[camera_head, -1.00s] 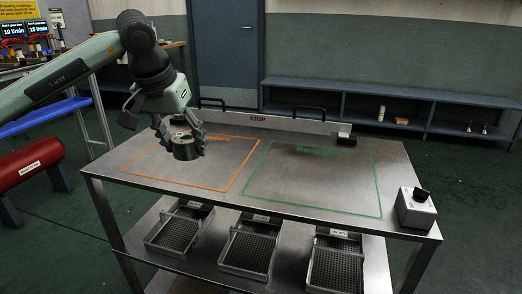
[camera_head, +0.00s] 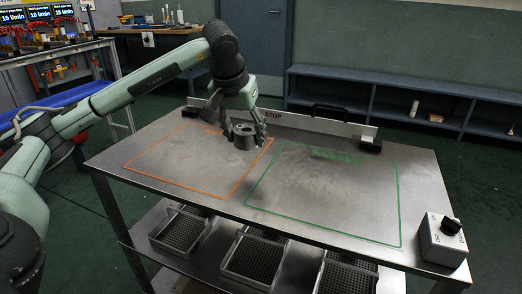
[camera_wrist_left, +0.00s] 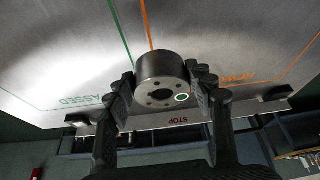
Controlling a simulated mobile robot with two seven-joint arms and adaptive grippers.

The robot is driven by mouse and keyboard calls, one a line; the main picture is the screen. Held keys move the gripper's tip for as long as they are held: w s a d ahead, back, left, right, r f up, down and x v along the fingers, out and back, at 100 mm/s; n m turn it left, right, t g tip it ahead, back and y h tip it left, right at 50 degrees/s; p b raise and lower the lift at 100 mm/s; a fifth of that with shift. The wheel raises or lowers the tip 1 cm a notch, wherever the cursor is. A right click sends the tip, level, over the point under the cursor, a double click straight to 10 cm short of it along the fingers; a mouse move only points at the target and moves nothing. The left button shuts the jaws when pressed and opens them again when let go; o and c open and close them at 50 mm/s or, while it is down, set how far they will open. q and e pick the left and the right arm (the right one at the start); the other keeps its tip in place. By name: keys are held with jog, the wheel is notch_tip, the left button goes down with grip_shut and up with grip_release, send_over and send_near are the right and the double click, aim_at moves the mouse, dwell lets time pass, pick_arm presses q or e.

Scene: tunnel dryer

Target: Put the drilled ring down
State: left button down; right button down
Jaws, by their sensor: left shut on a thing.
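The drilled ring (camera_head: 244,138) is a short dark metal cylinder. In the left wrist view the ring (camera_wrist_left: 160,82) shows a large central hole and several small holes around it. My left gripper (camera_head: 243,130) is shut on the ring, with a finger on either side. It holds the ring above the steel table (camera_head: 170,148), near the far right corner of the orange outline (camera_head: 228,190). The green outline (camera_head: 252,187) lies to the right of it. In the left wrist view the ring shows close to both outlines. My right gripper is not in view.
A raised back rail marked STOP (camera_head: 310,126) runs along the table's far edge. A switch box (camera_head: 443,240) stands at the front right corner. Wire-bottomed trays (camera_head: 254,259) sit on the lower shelf. Both outlined areas look bare.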

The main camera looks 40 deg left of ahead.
aim_at(262, 161)
pick_arm(q)
jog(key=w, duration=0.1)
jog(key=w+d+f, duration=0.1)
jog(key=w+f, duration=0.1)
jog(key=w, duration=0.1)
jog(key=shift+d+f, duration=0.1)
jog(key=shift+d, duration=0.2)
jog(key=shift+f, duration=2)
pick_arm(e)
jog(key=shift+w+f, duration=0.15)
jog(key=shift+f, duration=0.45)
pick_arm(q)
jog(key=c, duration=1)
grip_release()
jog(key=shift+s+f, duration=0.1)
jog(key=shift+f, duration=0.1)
jog(key=o, duration=0.4)
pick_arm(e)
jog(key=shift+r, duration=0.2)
